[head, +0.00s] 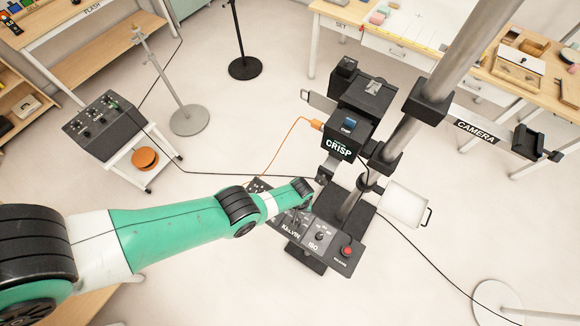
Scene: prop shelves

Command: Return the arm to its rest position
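My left arm (170,233), green and white with black joints, reaches in from the left to the middle of the picture. Its wrist end lies over the upper edge of a dark control panel (318,240) marked KELVIN and ISO, with knobs and a red button. My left gripper (312,190) is small and dark at the arm's tip, close to the stand under the black CRISP lamp unit (352,115). I cannot tell whether its fingers are open or shut, or whether it touches the panel. The arm hides part of the panel. My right gripper is not in view.
A CAMERA arm (476,130) reaches right from the metal pole (400,135). A dark mixer (104,125) sits on a white cart at left. Light stands (188,119) and cables cross the floor. Desks line the upper right. Floor below the arm is mostly clear.

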